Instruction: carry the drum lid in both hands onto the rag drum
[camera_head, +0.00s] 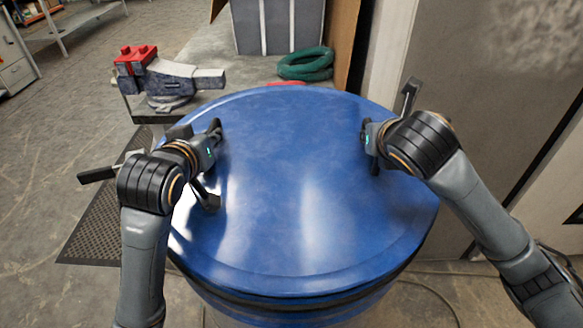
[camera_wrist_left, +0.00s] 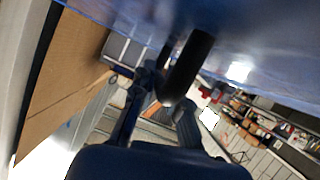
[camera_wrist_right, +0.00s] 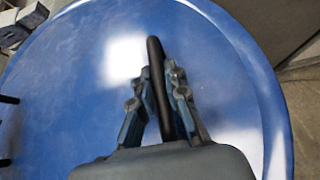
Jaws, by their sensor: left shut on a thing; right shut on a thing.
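The drum lid (camera_head: 290,200) is a large round blue disc in the middle of the head view, and it fills much of the right wrist view (camera_wrist_right: 85,85). My left gripper (camera_head: 212,150) is at its left side, shut on a dark handle (camera_wrist_left: 188,68) that shows between the fingers in the left wrist view. My right gripper (camera_head: 368,142) is at its right side, shut on another dark handle (camera_wrist_right: 157,85). A blue drum body, likely the rag drum (camera_head: 300,314), shows under the lid's near edge below a dark band. I cannot tell whether lid and drum touch.
A bench behind holds a red and grey vise (camera_head: 165,80), a green coiled hose (camera_head: 306,64) and a grey box (camera_head: 278,25). A grey cabinet or wall (camera_head: 480,90) stands at right. A dark perforated mat (camera_head: 100,220) lies on the floor at left.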

